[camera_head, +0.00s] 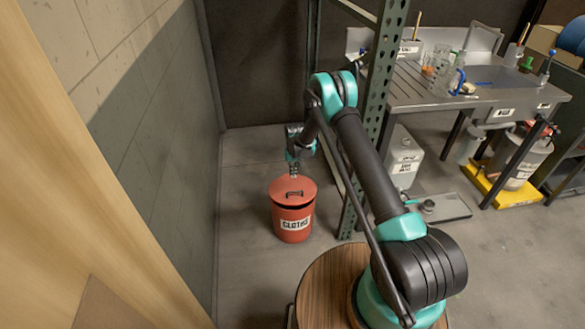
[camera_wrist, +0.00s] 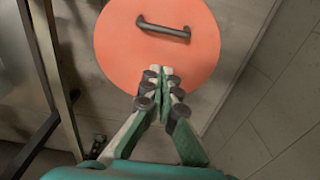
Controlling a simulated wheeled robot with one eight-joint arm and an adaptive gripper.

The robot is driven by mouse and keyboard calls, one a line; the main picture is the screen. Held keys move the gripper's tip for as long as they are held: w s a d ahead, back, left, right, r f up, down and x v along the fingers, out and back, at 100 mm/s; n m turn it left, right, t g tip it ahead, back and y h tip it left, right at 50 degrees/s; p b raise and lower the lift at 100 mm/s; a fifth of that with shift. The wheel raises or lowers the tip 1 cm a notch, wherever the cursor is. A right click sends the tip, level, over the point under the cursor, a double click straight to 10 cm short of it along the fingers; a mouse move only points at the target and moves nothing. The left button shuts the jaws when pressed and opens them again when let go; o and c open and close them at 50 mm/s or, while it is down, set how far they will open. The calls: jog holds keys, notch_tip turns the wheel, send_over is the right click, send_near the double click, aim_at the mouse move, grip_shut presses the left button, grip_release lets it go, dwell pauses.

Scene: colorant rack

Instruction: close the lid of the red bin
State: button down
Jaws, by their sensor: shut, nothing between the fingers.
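The red bin (camera_head: 292,222) stands on the floor with a white label reading "CLOTHS". Its red lid (camera_head: 290,188) lies over the opening, slightly tilted, with a dark gap showing under its front edge. The lid fills the top middle of the wrist view (camera_wrist: 130,60), with a dark bar handle (camera_wrist: 163,29) on it. My gripper (camera_head: 293,175) is shut and empty, pointing down at the back part of the lid. In the wrist view, the closed fingertips (camera_wrist: 163,72) overlap the lid near its lower edge. I cannot tell whether they touch it.
A grey wall (camera_head: 165,130) stands left of the bin. A green metal rack post (camera_head: 378,110) rises close to its right. A steel sink table (camera_head: 440,90), a grey canister (camera_head: 402,160) and a yellow tray (camera_head: 500,190) are farther right.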

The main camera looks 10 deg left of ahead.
aim_at(295, 197)
jog(key=f, duration=0.1)
jog(key=s+f, duration=0.1)
jog(key=f, duration=0.2)
jog(key=shift+s+d+f, duration=0.2)
jog(key=shift+s+f, duration=0.15)
jog(key=shift+f, duration=0.05)
jog(key=shift+s+d+f, duration=0.15)
jog(key=shift+s+f, duration=0.25)
jog(key=shift+f, duration=0.05)
jog(key=shift+f, duration=0.1)
jog(key=f, duration=0.1)
jog(key=s+f, duration=0.1)
jog(key=f, duration=0.1)
jog(key=shift+s+d+f, duration=0.15)
jog(key=shift+s+d, duration=0.1)
jog(key=shift+s, duration=0.1)
